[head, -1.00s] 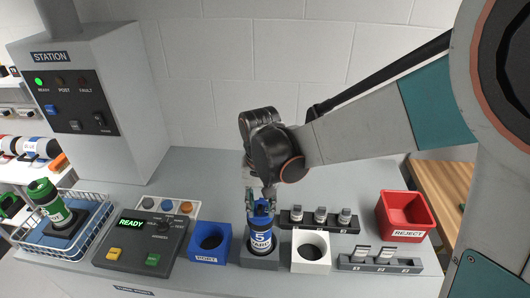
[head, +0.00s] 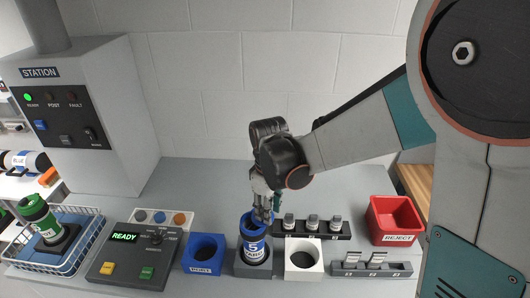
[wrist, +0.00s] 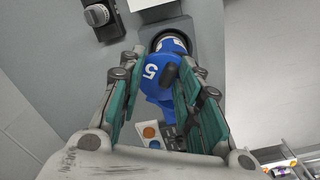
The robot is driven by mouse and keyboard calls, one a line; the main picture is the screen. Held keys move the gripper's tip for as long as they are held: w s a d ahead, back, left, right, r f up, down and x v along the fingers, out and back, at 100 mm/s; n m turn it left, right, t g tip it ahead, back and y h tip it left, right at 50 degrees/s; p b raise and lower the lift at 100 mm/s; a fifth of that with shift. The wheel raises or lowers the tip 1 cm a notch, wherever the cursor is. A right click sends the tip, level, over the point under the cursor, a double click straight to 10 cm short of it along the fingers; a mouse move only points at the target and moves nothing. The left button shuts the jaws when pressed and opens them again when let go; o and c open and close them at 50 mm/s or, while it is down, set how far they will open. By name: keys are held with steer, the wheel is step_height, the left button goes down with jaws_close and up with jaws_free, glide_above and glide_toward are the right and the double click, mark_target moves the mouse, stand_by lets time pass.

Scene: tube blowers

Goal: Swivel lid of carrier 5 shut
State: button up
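Carrier 5 (head: 253,248) is a blue canister with a white band and the number 5. It stands upright in a grey holder (head: 252,269) on the bench. Its blue lid (wrist: 158,72), marked 5 with a dark latch, shows in the wrist view, offset from the canister's round end behind it. My gripper (head: 262,214) is at the top of the carrier, pointing down. In the wrist view its green-padded fingers (wrist: 165,72) are apart on both sides of the lid. The right finger is close to the lid; contact is unclear. The gripper partly hides the lid joint.
A blue socket block (head: 203,268) stands left of the holder, a white one (head: 304,270) right. A rack of small vials (head: 312,230) is behind, and a red reject bin (head: 394,238) lies farther right. A control box (head: 130,262) and wire basket (head: 88,247) are left.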

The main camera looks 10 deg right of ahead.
steer(key=n, duration=0.1)
steer(key=w+n, duration=0.1)
steer(key=n+p, duration=0.1)
steer(key=n, duration=0.1)
steer(key=shift+w+d, duration=0.25)
steer(key=shift+d, duration=0.15)
steer(key=w+n+p, duration=0.4)
steer(key=n+p, duration=0.1)
steer(key=n, duration=0.6)
step_height(320, 180, up, 14)
steer(key=shift+a+p, duration=0.35)
steer(key=shift+p, duration=0.1)
steer(key=shift+w+f, duration=0.1)
steer(key=shift+f, duration=0.05)
step_height(320, 180, down, 14)
steer(key=m+b, duration=0.1)
steer(key=b, duration=0.3)
steer(key=shift+d, duration=0.3)
jaws_close()
